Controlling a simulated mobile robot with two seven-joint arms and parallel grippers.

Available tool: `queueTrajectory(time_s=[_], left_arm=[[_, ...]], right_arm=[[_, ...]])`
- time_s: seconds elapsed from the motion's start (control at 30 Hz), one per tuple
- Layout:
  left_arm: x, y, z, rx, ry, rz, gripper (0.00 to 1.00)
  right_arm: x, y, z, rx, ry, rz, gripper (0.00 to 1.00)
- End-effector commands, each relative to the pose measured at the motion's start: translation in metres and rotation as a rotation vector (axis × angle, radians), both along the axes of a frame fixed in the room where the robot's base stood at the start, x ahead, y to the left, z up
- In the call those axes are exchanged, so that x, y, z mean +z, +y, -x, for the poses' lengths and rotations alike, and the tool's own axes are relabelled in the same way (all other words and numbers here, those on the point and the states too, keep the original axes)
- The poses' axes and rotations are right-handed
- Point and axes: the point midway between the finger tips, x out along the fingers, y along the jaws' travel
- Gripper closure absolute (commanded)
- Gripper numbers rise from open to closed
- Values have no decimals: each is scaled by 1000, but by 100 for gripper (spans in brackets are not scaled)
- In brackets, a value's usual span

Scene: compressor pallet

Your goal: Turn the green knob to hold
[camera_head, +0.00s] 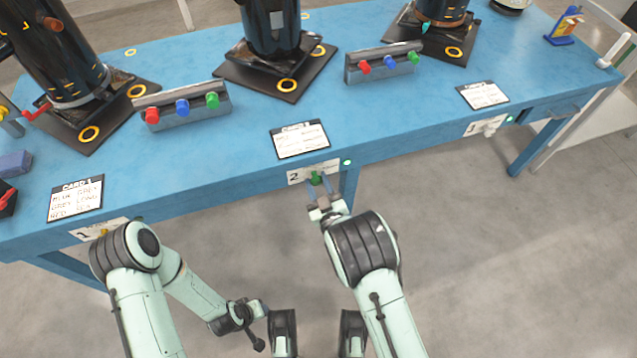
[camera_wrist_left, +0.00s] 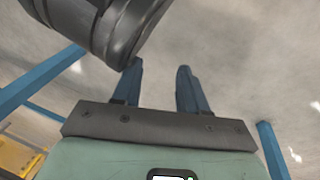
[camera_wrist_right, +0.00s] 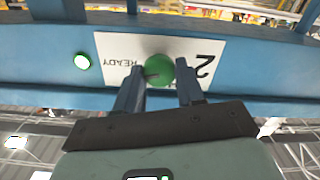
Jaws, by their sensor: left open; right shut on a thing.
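The green knob (camera_head: 316,178) sits on the white plate (camera_head: 297,175) marked 2 on the blue table's front edge. My right gripper (camera_head: 319,188) is at the knob. In the right wrist view, its two fingers are on either side of the round green knob (camera_wrist_right: 158,68), shut on it. The plate (camera_wrist_right: 113,46) appears upside down there, with READY readable on it. A dark mark on the knob points toward the READY side; no hold label is readable. My left gripper (camera_wrist_left: 160,84) is open and empty, low in front of the table.
A lit green lamp (camera_wrist_right: 82,61) is beside plate 2. A similar plate 1 (camera_head: 85,234) is at the left and plate 3 (camera_head: 472,129) at the right. Cards, button boxes (camera_head: 183,106) and dark compressors (camera_head: 270,30) stand on the blue table (camera_head: 215,160). The floor in front is clear.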

Motion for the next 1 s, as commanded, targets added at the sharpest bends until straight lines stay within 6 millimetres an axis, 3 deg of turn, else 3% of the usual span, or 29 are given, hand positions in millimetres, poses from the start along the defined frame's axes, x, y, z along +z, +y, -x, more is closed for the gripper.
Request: queueTrajectory(time_s=[0.6,1.0], left_arm=[[28,-5,-28,-6,-97,-5,57],[36,-12,-14,-19,-59,15,57]], right_arm=[[-1,2,1,1,-178,558,92],[-3,2,1,1,-294,917,92]])
